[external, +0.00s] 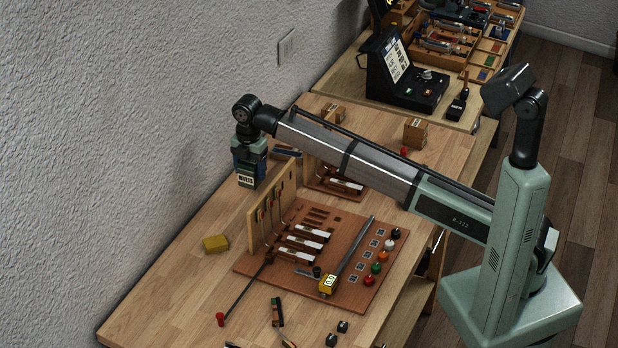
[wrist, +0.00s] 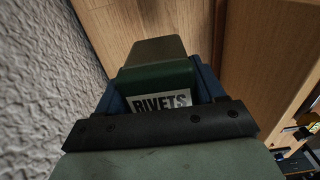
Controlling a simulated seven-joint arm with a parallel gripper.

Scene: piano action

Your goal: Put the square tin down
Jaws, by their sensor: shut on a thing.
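The square tin (external: 246,183) is dark, with a white label, and hangs below my gripper (external: 248,163) near the wall, in the external view. In the wrist view, the tin (wrist: 158,78) shows a green face and a label reading RIVETS. A duller olive part shows beyond the green. My gripper's blue fingers stand on both sides of the tin, shut on it. The tin appears upright. Its underside is hidden, and I cannot tell how far it is above the table (external: 170,285).
An upright wooden board (external: 262,220) stands just right of the tin, at the back of a brown panel (external: 330,225) with piano parts and coloured knobs. The grey wall (external: 120,130) is close on the left. The table's left part is mostly clear.

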